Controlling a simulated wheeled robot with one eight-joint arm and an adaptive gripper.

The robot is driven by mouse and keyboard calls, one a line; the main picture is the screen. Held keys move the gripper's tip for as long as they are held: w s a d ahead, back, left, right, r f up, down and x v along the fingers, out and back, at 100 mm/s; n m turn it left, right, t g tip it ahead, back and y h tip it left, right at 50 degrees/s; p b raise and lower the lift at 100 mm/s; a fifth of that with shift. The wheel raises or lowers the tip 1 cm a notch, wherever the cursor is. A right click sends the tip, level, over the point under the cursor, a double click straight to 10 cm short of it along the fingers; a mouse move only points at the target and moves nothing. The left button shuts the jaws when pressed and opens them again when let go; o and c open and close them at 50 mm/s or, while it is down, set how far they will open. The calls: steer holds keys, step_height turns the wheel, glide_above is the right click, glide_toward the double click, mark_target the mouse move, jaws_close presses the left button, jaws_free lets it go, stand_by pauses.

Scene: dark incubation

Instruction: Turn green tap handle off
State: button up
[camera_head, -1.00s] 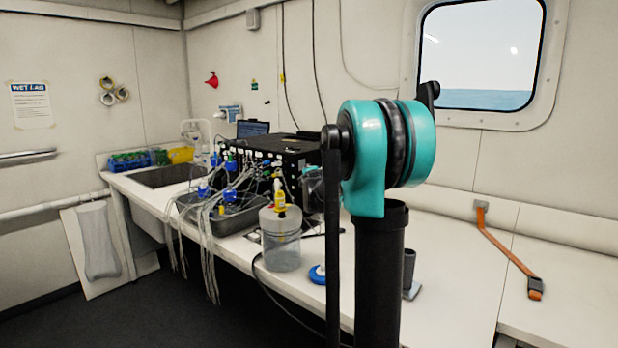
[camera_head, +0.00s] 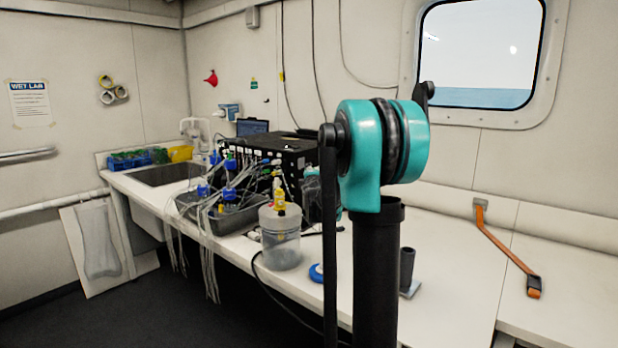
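I cannot pick out the green tap handle for sure. Small green, blue and white fittings (camera_head: 230,163) sit among clear tubes in front of a black box-shaped unit (camera_head: 290,148) on the bench, too small to tell apart. My teal and black arm joint and black column stand large in the foreground and cover part of the bench right of the unit. A dark piece with a little teal shows just left of my column, probably another part of my arm. My gripper is not seen, so its state and its distance from the fittings are hidden.
A grey tray (camera_head: 232,218) holds tubes and blue-capped bottles. A clear container (camera_head: 280,240) with a yellow-topped bottle stands at the bench's front edge. A sink (camera_head: 170,175) is at the far left. An orange strap (camera_head: 508,250) lies right. The white bench (camera_head: 455,265) between is mostly clear.

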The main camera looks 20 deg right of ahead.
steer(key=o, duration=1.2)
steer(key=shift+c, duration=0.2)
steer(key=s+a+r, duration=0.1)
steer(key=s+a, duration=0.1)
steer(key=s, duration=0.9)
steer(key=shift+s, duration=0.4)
